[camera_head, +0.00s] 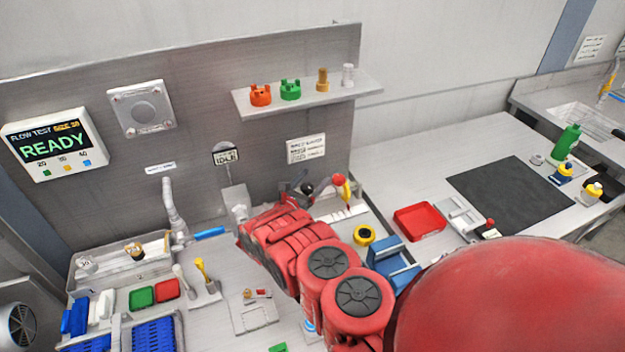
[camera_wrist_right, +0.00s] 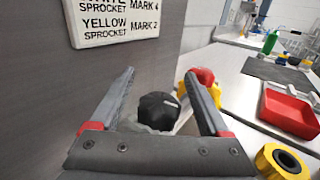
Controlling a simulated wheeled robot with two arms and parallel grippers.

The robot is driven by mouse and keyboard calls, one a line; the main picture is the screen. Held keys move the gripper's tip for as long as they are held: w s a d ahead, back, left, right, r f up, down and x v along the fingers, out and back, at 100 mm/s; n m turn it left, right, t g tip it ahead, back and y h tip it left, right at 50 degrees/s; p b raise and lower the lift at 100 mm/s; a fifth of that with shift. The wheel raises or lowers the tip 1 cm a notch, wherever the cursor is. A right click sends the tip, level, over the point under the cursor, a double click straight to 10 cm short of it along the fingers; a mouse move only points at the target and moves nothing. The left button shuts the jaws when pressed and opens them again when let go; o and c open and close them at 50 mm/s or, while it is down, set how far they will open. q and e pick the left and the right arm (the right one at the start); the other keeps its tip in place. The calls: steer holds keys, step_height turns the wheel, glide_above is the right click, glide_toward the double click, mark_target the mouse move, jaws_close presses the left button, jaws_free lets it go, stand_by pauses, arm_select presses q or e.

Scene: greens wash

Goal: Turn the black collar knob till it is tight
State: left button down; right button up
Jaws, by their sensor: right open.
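The black collar knob (camera_wrist_right: 158,110) shows in the right wrist view between the two fingers of my right gripper (camera_wrist_right: 160,76). The fingers stand apart on either side of it; I cannot tell whether either touches it. In the head view the knob (camera_head: 307,188) is a small dark shape beside my right gripper (camera_head: 298,185), near the back panel. A red ball on a yellow part (camera_wrist_right: 203,77) is just right of the knob, partly behind the right finger. My red right arm hides much of the fixture in the head view. My left gripper is not in view.
A yellow ring (camera_head: 364,235), a blue holder (camera_head: 393,262) and a red tray (camera_head: 419,221) lie to the right. A shelf (camera_head: 310,98) with several coloured parts is above. The panel (camera_head: 80,95) reads READY. A dark mat (camera_head: 510,192) is clear.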

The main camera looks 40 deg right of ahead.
jaws_close()
steer(key=shift+w+a+r+n+t+y+p, duration=0.1)
steer(key=shift+w+a+n+t+y+p, duration=0.1)
steer(key=shift+n+t+y+p, duration=0.95)
steer(key=shift+w+a+f+n+t+y+p, duration=0.15)
steer(key=shift+w+n+t+y+p, duration=0.1)
steer(key=shift+n+t+y+p, duration=0.85)
steer(key=shift+w+a+r+n+t+y+p, duration=0.2)
steer(key=shift+n+t+y+p, duration=0.6)
steer(key=shift+t+p, duration=0.6)
jaws_free()
